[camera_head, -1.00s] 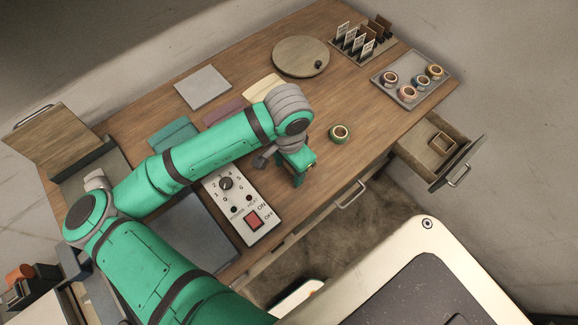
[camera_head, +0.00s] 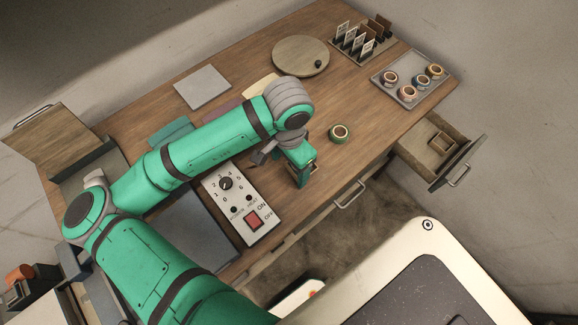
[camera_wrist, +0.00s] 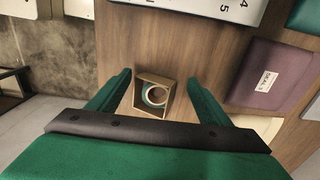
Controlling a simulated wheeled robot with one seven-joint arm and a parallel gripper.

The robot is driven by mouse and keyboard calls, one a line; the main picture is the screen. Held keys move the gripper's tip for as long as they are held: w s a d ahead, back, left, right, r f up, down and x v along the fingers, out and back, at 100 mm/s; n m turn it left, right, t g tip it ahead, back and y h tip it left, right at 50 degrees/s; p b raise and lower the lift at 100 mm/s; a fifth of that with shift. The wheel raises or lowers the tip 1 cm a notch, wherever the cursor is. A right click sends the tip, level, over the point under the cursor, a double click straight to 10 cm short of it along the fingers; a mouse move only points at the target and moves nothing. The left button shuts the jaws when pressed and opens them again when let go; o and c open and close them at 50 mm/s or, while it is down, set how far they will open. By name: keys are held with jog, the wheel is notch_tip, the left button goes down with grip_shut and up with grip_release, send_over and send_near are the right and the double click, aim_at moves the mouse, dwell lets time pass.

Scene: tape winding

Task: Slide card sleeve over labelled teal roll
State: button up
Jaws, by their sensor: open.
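A square tan card sleeve (camera_wrist: 168,80) stands around a teal roll (camera_wrist: 148,97) with a pale core in the wrist view. The roll shows inside the sleeve's open top; how far down the sleeve sits and any label on the roll cannot be made out. My gripper (camera_wrist: 157,84) is open, with one finger on each side of the sleeve and small gaps visible. In the head view my gripper (camera_head: 303,182) is low over the table's front part, and the sleeve is mostly hidden behind it.
The control box (camera_head: 238,208) is close on the left. A tray (camera_head: 395,97) of several rolls and a card rack (camera_head: 345,48) stand farther back. An open drawer (camera_head: 423,165) juts out at right.

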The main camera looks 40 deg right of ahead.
notch_tip(320, 180, up, 9)
dwell(0.3)
jog(key=c, duration=1)
jog(key=shift+d+n, duration=0.2)
jog(key=shift+n, duration=0.2)
jog(key=c, duration=0.5)
jog(key=shift+d+r+n, duration=0.15)
jog(key=shift+d+n, duration=0.05)
jog(key=shift+n, duration=0.4)
grip_shut()
jog(key=shift+s+d+f+n, duration=0.1)
jog(key=shift+d+f+n, duration=0.4)
jog(key=shift+f+n, duration=0.8)
jog(key=shift+s+d+f+n, duration=0.1)
jog(key=shift+d+f+n, duration=0.45)
jog(key=shift+n, duration=1.5)
jog(key=shift+s+d+f+n, duration=0.1)
jog(key=shift+d+f+n, duration=0.3)
jog(key=shift+f+n, duration=0.95)
jog(key=shift+f+n, duration=0.3)
jog(key=shift+f, duration=1.35)
